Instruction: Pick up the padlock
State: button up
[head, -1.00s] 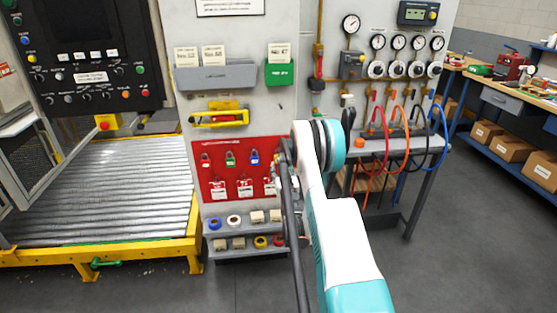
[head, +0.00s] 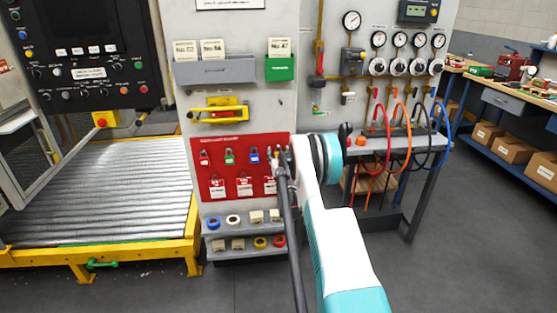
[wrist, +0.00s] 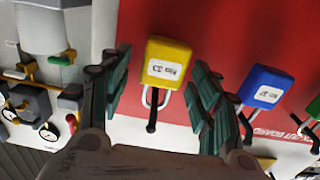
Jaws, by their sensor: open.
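A yellow padlock (wrist: 168,62) with a white label hangs on the red board (wrist: 225,30). In the wrist view it lies between the two spread fingers of my gripper (wrist: 161,78), with a gap on both sides. A blue padlock (wrist: 263,88) is to its right, outside the fingers, and a green padlock (wrist: 313,106) is cut by the right edge. In the head view, red (head: 204,157), green (head: 229,156) and blue (head: 254,155) padlocks hang in a row. My gripper (head: 281,168) is at the row's right end and mostly hides the yellow one.
Red tags (head: 217,187) hang below the padlocks. A grey shelf (head: 222,226) with tape rolls stands beneath the board. A hose bench (head: 375,150) is at right, and a roller conveyor (head: 110,195) at left. The floor in front is clear.

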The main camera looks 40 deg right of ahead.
jog(key=c, duration=1.3)
jog(key=shift+r, duration=0.2)
